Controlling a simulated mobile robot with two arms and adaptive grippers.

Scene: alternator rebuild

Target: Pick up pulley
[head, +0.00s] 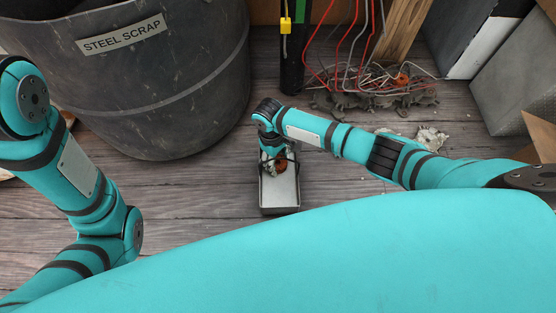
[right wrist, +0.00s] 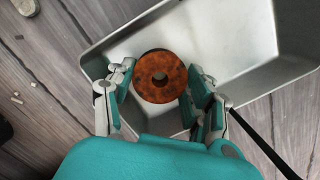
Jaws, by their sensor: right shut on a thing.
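The pulley (right wrist: 160,76) is a rust-brown disc with a round hole in its middle. In the head view a small part of it (head: 281,167) shows under my right gripper (head: 276,157). In the right wrist view the fingers of my right gripper (right wrist: 159,88) are shut on it from both sides. The pulley is over or inside a grey metal tray (head: 281,197), which fills the upper right of the right wrist view (right wrist: 240,32); I cannot tell whether it touches the tray floor. My left arm is in the head view, but its gripper is out of sight.
A big dark bin (head: 165,85) labelled "STEEL SCRAP" stands at the back left. A heap of red and grey wires (head: 370,82) lies at the back, near a wooden post (head: 401,30). Grey boxes (head: 515,80) stand at the right. The plank floor left of the tray is mostly clear.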

